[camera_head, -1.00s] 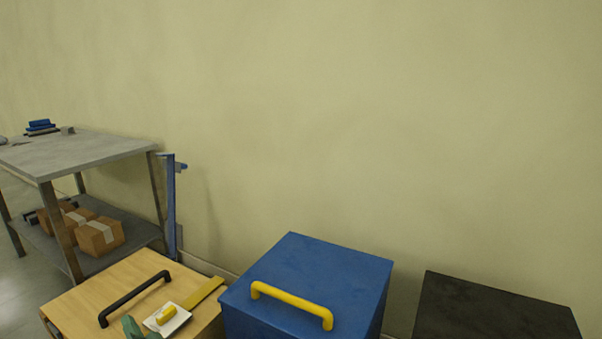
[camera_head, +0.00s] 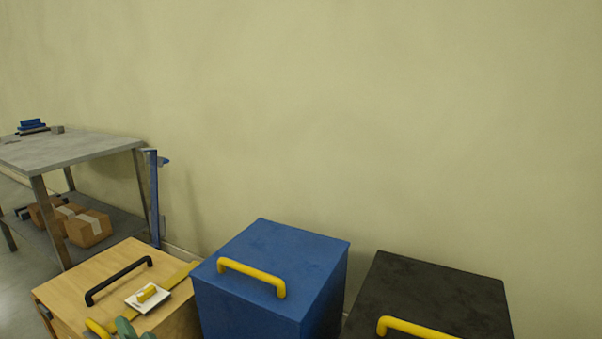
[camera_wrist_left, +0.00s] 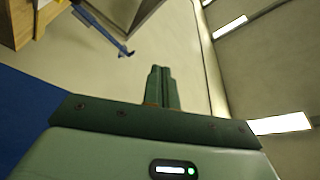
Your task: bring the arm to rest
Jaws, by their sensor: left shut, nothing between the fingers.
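My left gripper (camera_head: 124,328) shows as a small green shape at the bottom edge of the head view, in front of the wooden box. In the left wrist view its fingers (camera_wrist_left: 161,86) are together with nothing between them, pointing past the boxes toward the wall. The rest of the left arm is out of the head view. My right gripper is in neither view.
A wooden box (camera_head: 75,291) with a black handle (camera_head: 118,277) bears a white plate (camera_head: 133,302) with a yellow grip. A blue box (camera_head: 290,248) and a black box (camera_head: 440,290), each with a yellow handle, stand right of it. A grey shelf (camera_head: 75,150) stands left.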

